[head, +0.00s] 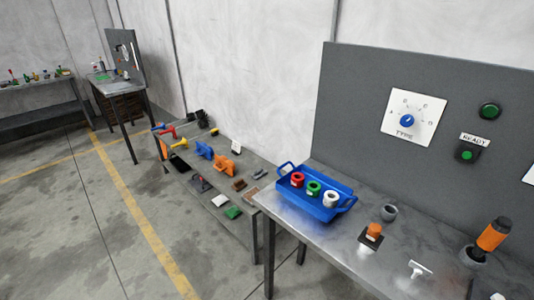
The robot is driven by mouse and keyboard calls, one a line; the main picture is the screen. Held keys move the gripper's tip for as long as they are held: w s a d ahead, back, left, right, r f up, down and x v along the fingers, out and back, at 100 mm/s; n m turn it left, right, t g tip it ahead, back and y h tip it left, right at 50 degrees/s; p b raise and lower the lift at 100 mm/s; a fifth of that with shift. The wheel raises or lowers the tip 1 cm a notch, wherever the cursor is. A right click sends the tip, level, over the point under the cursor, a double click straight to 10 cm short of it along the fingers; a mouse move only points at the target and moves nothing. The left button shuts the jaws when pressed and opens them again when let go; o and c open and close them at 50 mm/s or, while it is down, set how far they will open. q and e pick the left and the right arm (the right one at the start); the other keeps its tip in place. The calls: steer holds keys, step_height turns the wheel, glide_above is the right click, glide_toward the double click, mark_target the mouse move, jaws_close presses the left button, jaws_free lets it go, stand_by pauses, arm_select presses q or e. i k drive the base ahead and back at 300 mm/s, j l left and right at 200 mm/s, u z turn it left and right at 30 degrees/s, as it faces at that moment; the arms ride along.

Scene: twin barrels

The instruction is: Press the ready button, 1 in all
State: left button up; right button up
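The ready button (467,155) is a small green round button in a dark housing on the grey upright panel, at the right of the head view. A white label reading READY (474,139) sits just above it. A larger dark green round piece (489,110), a lamp or a button, is on the panel above the label. Neither of my grippers shows in the head view.
A white plate with a blue TYPE knob (407,121) is left of the button. On the metal table (335,240) below stand a blue tray (327,211) with coloured rings, an orange block (375,229) and an orange-and-black tool (490,237). Open floor lies left.

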mark_target(466, 155)
steer(key=z, duration=1.55)
